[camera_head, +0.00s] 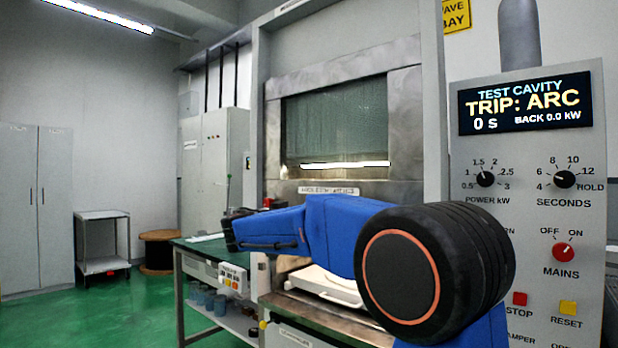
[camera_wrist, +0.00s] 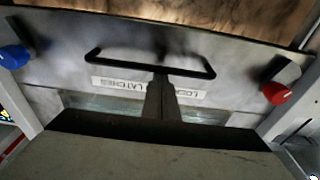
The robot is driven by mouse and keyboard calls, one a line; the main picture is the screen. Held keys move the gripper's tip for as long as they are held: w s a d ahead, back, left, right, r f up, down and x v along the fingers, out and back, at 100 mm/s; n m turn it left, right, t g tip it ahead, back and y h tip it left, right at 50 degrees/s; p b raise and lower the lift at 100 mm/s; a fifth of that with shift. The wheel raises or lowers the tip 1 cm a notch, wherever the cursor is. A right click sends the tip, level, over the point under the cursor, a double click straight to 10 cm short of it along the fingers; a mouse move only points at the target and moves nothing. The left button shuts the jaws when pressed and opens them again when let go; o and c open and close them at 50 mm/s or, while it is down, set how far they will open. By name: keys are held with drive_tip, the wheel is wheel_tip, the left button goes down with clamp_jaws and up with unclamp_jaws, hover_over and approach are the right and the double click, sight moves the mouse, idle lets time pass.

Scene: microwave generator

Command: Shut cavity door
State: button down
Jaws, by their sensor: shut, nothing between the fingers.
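The cavity door (camera_head: 335,120) is a metal panel with a dark mesh window in the head view. A label about latches (camera_head: 330,190) sits on its lower part, and a bright strip shows across the window's base. My arm hides much of the area below. In the wrist view, the metal panel has a black bar handle (camera_wrist: 110,52) and the same label, upside down. A blue knob (camera_wrist: 14,57) is at the left and a red knob (camera_wrist: 277,93) at the right. My gripper (camera_wrist: 162,82) is shut and empty, its tips at the handle; contact cannot be told.
A white tray (camera_head: 325,286) lies on the metal shelf below the cavity. The control panel (camera_head: 525,215) at the right reads TRIP: ARC. A green bench (camera_head: 205,248) stands left, with a trolley (camera_head: 103,240) and open green floor beyond it.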

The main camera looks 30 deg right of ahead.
wheel_tip(320, 180, down, 30)
drive_tip(key=shift+f, duration=0.2)
